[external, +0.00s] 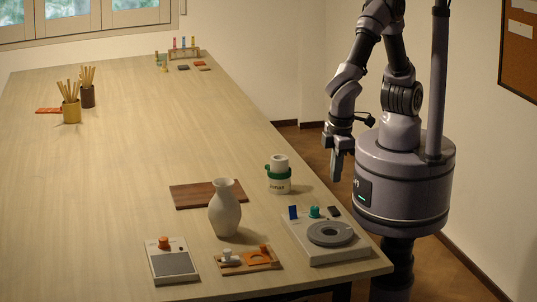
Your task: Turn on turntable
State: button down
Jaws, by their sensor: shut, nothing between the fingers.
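The turntable (342,252) is a pale flat box with a grey round platter (331,233), at the table's near right corner. Along its back edge are an upright blue piece (293,212), a teal knob (314,211) and a small black piece (334,211). Whether it is on cannot be told. My gripper (337,177) points down with its fingers together and empty. In the picture it is above and behind the turntable, just right of the table's edge, apart from everything.
A white vase (225,210) stands left of the turntable, with a white canister with a green band (279,176) behind. A grey-topped device with an orange knob (172,260) and a small wooden tray (236,270) lie nearby. The table's (150,130) middle is clear.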

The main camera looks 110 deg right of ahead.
aim_at(332, 207)
jog(key=f+b, duration=0.1)
jog(key=f, duration=0.4)
jog(key=d+f+b, duration=0.1)
jog(key=f, duration=0.2)
jog(key=shift+f+b, duration=0.2)
jog(key=shift+b, duration=0.1)
jog(key=shift+d, duration=0.1)
jog(key=shift+s+d+f, duration=0.1)
jog(key=shift+d+f, duration=0.05)
jog(key=shift+f, duration=0.1)
